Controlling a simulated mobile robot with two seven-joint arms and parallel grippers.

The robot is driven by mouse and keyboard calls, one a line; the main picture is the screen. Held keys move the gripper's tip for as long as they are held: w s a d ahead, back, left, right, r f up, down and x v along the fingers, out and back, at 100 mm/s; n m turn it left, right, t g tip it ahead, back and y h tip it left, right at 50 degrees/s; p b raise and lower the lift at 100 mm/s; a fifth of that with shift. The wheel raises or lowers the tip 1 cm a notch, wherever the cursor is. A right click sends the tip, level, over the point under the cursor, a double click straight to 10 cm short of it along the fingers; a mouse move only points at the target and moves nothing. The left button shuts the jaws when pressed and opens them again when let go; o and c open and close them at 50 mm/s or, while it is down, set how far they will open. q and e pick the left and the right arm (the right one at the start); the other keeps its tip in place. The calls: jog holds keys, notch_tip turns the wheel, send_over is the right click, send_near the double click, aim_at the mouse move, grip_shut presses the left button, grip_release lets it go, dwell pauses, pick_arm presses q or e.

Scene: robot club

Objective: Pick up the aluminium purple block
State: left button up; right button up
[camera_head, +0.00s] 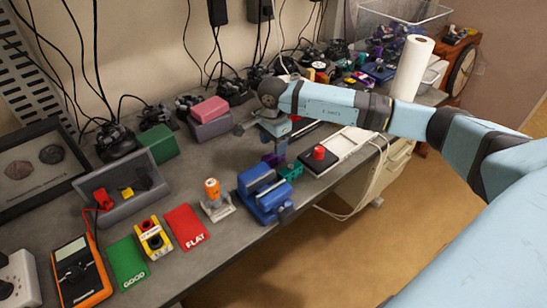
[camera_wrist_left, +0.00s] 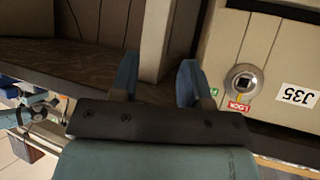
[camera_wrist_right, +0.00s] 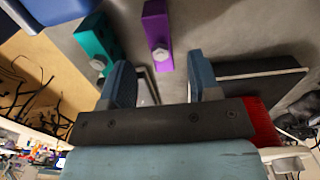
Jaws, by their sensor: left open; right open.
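The purple block (camera_head: 272,160) lies on the grey workbench just left of a teal block (camera_head: 291,172), behind the blue vise. In the right wrist view the purple block (camera_wrist_right: 157,30) is a long bar with a round metallic bolt head, just ahead of the fingers. My right gripper (camera_wrist_right: 162,78) is open and empty, its fingers pointing toward the near end of the block; in the head view it hangs over the bench right beside the block, partly hidden by my wrist. My left gripper (camera_wrist_left: 157,82) is open and empty, away from the bench top, facing drawer-like panels.
The teal block (camera_wrist_right: 96,40) lies close to the purple one. A blue vise (camera_head: 262,193) stands in front, and a black box with a red button (camera_head: 319,152) is to the right.

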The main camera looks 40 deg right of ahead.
aim_at(273, 151)
jog(key=shift+f, duration=1.6)
jog(key=c, duration=1)
grip_shut()
jog(key=shift+r, duration=0.15)
